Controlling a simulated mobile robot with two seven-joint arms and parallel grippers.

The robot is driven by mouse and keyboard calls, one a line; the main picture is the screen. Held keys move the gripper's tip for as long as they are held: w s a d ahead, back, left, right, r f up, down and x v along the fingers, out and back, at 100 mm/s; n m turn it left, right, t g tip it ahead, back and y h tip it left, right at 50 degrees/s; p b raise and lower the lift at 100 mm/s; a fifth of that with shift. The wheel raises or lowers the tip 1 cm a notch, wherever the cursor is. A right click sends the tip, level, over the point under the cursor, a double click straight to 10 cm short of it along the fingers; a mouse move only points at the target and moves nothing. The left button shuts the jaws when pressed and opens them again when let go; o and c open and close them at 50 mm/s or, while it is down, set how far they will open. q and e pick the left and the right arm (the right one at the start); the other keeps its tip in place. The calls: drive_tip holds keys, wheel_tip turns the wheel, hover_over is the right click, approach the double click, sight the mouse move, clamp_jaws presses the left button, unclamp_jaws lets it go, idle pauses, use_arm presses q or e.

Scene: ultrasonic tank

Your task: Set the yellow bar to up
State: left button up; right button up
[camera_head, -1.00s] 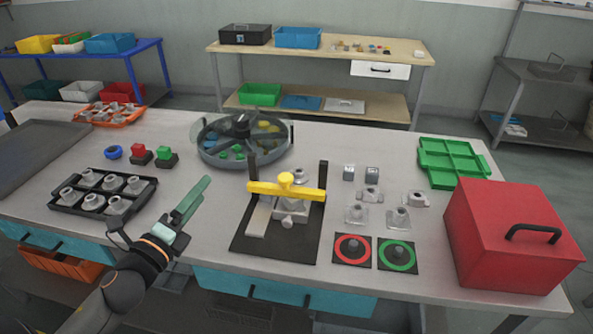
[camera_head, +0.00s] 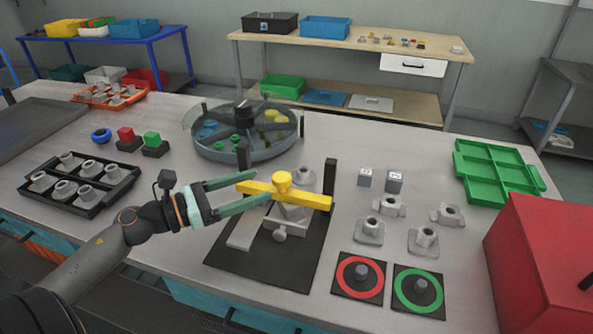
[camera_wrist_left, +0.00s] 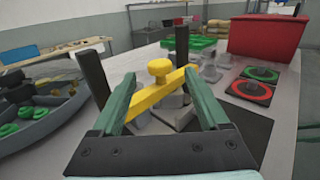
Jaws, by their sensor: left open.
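The yellow bar (camera_head: 310,199) with a round yellow knob lies level across a black fixture (camera_head: 267,270), between two dark posts. It also shows in the left wrist view (camera_wrist_left: 150,97), with the knob standing on its middle. A grey metal part (camera_head: 290,220) sits under the bar, partly hidden by it. My left gripper (camera_head: 262,188) is open. Its green fingers reach toward the bar's left part and the knob from the left. In the left wrist view the fingers (camera_wrist_left: 158,95) stand on either side of the knob; I cannot tell whether they touch the bar. My right gripper is out of view.
A round tank (camera_head: 245,150) stands behind the fixture. A black tray (camera_head: 95,205) of metal parts is at left. Loose metal parts, a red-ringed pad (camera_head: 345,290) and a green-ringed pad (camera_head: 405,303) lie right of the fixture. A red box (camera_head: 530,260) stands at far right.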

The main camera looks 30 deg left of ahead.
sight(287, 174)
use_arm(q)
drive_tip(key=p+x, duration=0.1)
drive_tip(key=x, duration=0.7)
drive_tip(key=shift+w+r+p, duration=0.1)
drive_tip(key=shift+w+p, duration=0.05)
drive_tip(key=shift+p, duration=0.25)
drive_tip(key=shift+x, duration=0.9)
clamp_jaws()
idle(0.3)
